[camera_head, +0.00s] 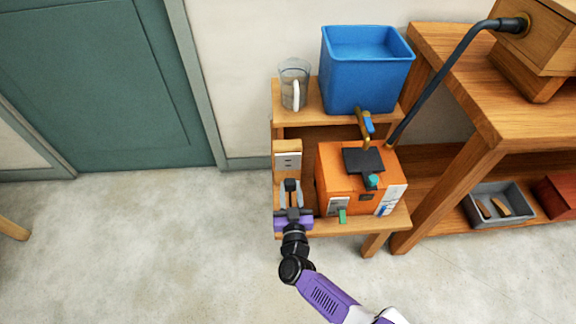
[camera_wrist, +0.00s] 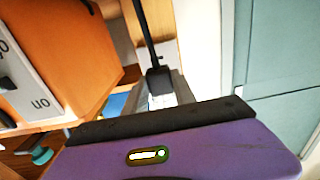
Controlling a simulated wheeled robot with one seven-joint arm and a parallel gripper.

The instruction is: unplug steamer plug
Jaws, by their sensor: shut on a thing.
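The steamer is an orange box (camera_head: 342,182) with labels and a dark top plate, on a low wooden stand. A wooden block with a pale outlet plate (camera_head: 288,161) stands left of it. My gripper (camera_head: 291,196) is in front of and below the outlet plate, its fingers shut on the black plug (camera_head: 290,185). In the wrist view the plug (camera_wrist: 159,80) sits at the grey fingers (camera_wrist: 172,92), with a black cord rising from it. The plug shows below the outlet plate in the head view; its prongs are hidden. The orange box (camera_wrist: 70,55) fills the wrist view's left.
A blue tank (camera_head: 365,80) and a glass jug (camera_head: 293,85) stand on the shelf behind. A black hose (camera_head: 440,80) runs from the steamer to a wooden box (camera_head: 540,35) on the right bench. A grey tray (camera_head: 500,205) is below.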

